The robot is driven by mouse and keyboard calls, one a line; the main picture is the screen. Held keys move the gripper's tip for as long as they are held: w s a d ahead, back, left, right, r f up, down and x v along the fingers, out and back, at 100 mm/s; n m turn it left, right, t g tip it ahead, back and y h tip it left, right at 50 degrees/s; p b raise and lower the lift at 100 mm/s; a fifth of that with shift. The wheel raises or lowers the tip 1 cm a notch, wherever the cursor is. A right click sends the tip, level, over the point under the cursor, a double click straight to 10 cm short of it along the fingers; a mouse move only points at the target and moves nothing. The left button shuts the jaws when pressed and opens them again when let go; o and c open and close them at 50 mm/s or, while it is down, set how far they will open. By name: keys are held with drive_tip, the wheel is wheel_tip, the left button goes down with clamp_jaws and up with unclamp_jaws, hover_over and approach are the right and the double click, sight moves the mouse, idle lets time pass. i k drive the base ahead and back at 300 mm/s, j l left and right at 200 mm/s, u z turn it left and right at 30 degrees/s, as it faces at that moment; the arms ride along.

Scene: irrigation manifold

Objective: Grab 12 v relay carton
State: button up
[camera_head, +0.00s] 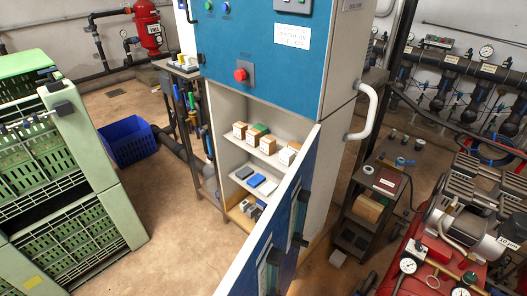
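Several small cartons stand on the upper shelf of an open blue and white cabinet (290,75). My gripper is not in view.
The cabinet's open door (275,235) juts forward, right of the shelves. Green crates (70,170) stand at left, a blue bin (127,141) behind them. A cart (375,190) and red compressor (430,262) stand at right.

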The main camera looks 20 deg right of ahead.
sight(239, 128)
drive_tip(key=k+j, duration=0.1)
drive_tip(key=j, duration=0.3)
drive_tip(key=k+j, duration=0.1)
drive_tip(key=j, duration=0.3)
drive_tip(key=j+z, duration=0.25)
drive_tip(key=j, duration=0.9)
drive_tip(key=j+z, duration=0.3)
drive_tip(key=j, duration=0.85)
drive_tip(key=i+j+z, duration=0.1)
drive_tip(key=i+j, duration=0.15)
drive_tip(key=i+j+z, duration=0.1)
drive_tip(key=j, duration=0.35)
drive_tip(key=i+j+z, duration=0.15)
drive_tip(key=i+j, duration=0.15)
drive_tip(key=i+j+z, duration=0.1)
drive_tip(key=j, duration=0.35)
drive_tip(key=i+j+z, duration=0.2)
drive_tip(key=i, duration=0.45)
drive_tip(key=i+z, duration=0.15)
drive_tip(key=i, duration=0.5)
drive_tip(key=i+j+z, duration=0.2)
drive_tip(key=j, duration=0.15)
drive_tip(key=i+l+u, duration=0.1)
drive_tip(key=l+u, duration=0.15)
drive_tip(key=l, duration=0.2)
drive_tip(key=i+j, duration=0.2)
